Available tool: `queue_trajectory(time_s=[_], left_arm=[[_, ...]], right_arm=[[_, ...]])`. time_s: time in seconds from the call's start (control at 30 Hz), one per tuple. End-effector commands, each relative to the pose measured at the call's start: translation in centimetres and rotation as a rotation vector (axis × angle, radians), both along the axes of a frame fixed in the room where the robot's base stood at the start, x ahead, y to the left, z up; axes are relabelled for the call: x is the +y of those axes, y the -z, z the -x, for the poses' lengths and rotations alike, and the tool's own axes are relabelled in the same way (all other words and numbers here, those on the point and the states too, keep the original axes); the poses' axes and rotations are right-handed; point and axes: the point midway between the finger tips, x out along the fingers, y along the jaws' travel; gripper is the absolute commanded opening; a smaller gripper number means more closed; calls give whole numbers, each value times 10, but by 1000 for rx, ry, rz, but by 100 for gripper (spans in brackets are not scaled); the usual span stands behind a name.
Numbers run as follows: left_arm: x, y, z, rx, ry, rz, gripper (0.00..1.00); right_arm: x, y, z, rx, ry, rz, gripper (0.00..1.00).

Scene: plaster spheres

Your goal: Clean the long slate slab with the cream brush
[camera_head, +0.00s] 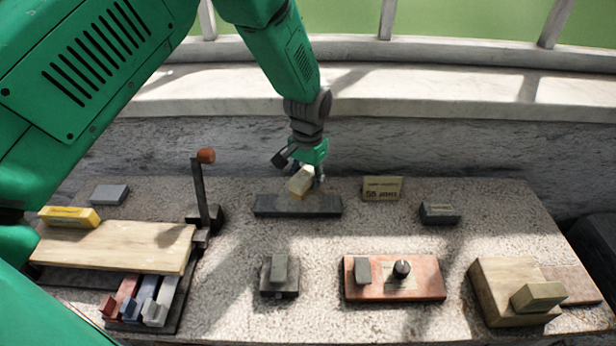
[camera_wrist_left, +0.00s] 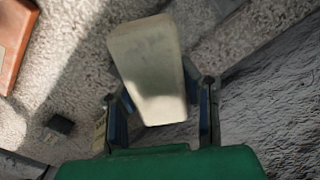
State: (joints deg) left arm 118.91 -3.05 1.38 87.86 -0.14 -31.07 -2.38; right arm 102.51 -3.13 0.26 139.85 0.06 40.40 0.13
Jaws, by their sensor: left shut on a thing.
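The long slate slab (camera_head: 268,206) is a dark grey bar lying flat near the middle of the stone table. My left gripper (camera_head: 307,172) is shut on the cream brush (camera_head: 300,182), a pale block that sits tilted at the slab's back edge. I cannot tell whether the brush touches the slab. In the left wrist view, the brush (camera_wrist_left: 148,60) fills the space between the two fingers of the gripper (camera_wrist_left: 162,103). The brush and gripper hide part of the slab's back edge. My right gripper is not in view.
A dark upright post with a brown top (camera_head: 206,157) stands left of the slab. A small lettered sign (camera_head: 382,188) and a grey block (camera_head: 440,213) are to its right. A red-brown plate with a knob (camera_head: 425,277) lies in front. Speckled table surface is bare between them.

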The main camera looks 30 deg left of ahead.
Motion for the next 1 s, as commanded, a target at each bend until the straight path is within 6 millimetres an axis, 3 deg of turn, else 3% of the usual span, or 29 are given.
queue_trajectory(time_s=[0.3,0.63,1.0], left_arm=[[1,34,0,0,-1,1,6],[-2,54,1,-1,0,0,6],[-2,56,1,-1,-1,0,6]], right_arm=[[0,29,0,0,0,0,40],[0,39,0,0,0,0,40],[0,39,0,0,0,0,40]])
